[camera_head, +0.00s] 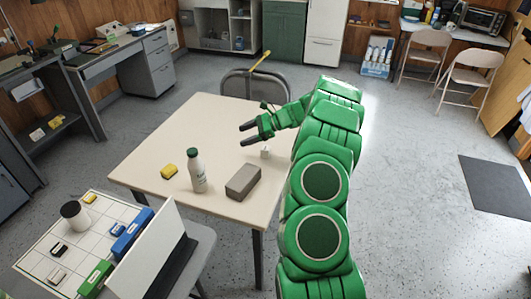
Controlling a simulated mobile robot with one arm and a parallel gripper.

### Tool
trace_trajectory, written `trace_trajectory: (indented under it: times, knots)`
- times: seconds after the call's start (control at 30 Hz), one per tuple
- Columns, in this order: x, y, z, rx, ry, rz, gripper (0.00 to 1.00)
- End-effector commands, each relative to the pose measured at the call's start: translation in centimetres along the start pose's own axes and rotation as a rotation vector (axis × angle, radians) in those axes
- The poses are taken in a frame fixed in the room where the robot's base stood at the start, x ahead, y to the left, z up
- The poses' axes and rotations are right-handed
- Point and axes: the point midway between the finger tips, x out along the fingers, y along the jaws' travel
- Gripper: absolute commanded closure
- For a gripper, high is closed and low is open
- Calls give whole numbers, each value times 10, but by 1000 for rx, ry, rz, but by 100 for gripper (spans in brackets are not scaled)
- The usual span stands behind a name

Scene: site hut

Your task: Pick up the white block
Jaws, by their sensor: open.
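The small white block (265,152) sits on the cream table (215,122), toward its right side and beside my arm. My gripper (243,134) is open and empty, with its dark fingers pointing left. It is up and to the left of the white block in the picture. The exact height of the fingers over the table is hard to tell. Nothing covers the block.
A grey chair (253,85) is behind the table. A gridded board (40,262) with several items is at lower left.

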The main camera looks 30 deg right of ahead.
Motion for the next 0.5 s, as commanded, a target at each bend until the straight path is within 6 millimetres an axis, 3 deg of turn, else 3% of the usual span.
trace_trajectory:
  times: [0.3, 0.5]
  knots:
    - [-33, -28, -94, 165, -14, -135, 28]
    - [-53, -35, -142, 245, -21, -203, 28]
